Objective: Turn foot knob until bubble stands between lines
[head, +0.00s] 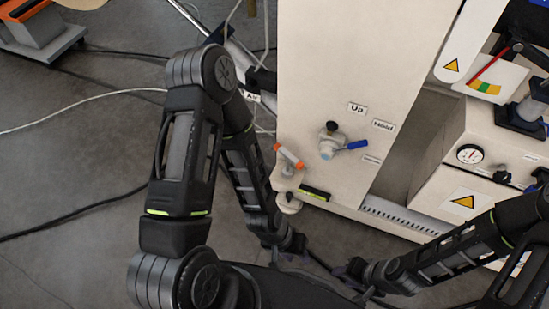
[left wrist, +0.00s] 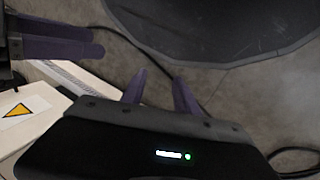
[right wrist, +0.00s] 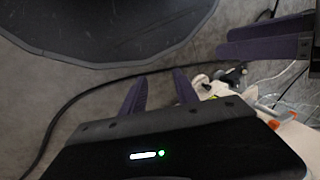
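A small spirit level (head: 314,192) with a yellow-green vial sits at the lower left corner of the pale machine cabinet; its bubble is too small to read. Beside it is a pale rounded foot piece (head: 289,204), which may be the foot knob. An orange-tipped handle (head: 289,157) is just above; its orange part also shows in the right wrist view (right wrist: 272,124). My left gripper (head: 292,258) is open and empty, below and apart from the foot piece. My right gripper (head: 352,283) is open and empty, to its right. Both wrist views show parted purple fingers.
A lower box with a gauge (head: 470,154) stands at right. Cables (head: 80,205) lie on the grey floor. The two grippers are close together.

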